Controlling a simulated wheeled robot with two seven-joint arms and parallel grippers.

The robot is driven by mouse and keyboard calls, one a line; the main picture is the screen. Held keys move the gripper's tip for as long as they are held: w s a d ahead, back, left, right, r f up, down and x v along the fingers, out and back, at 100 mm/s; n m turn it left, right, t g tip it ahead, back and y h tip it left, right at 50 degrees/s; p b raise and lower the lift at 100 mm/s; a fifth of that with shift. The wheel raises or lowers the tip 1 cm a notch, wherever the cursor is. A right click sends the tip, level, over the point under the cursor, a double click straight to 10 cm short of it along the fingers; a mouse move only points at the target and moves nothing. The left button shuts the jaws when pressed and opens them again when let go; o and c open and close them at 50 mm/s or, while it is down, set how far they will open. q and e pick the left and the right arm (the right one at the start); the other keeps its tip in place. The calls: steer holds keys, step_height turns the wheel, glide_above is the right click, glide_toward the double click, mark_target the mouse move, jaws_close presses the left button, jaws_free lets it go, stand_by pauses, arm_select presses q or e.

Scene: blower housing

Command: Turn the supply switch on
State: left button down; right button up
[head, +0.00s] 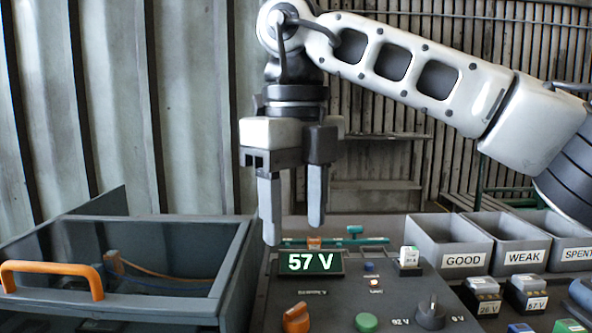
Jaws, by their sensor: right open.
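The grey control panel (335,295) stands at the lower middle, with a display (311,262) that reads 57 V. An orange knob (296,318) sits at its front left, with small lettering above it that I cannot read clearly. A green button (366,322) and a black knob (430,313) sit to its right. I cannot tell for sure which control is the supply switch. My right gripper (293,229) points down, open and empty, above the back of the panel near the display. My left gripper is not in view.
A dark open bin (236,268) with an orange handle (52,272) stands at left. Bins marked GOOD (462,262), WEAK (524,260) and SPENT (576,255) stand at right. Several labelled blocks sit before them.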

steer(key=shift+r, duration=1.7)
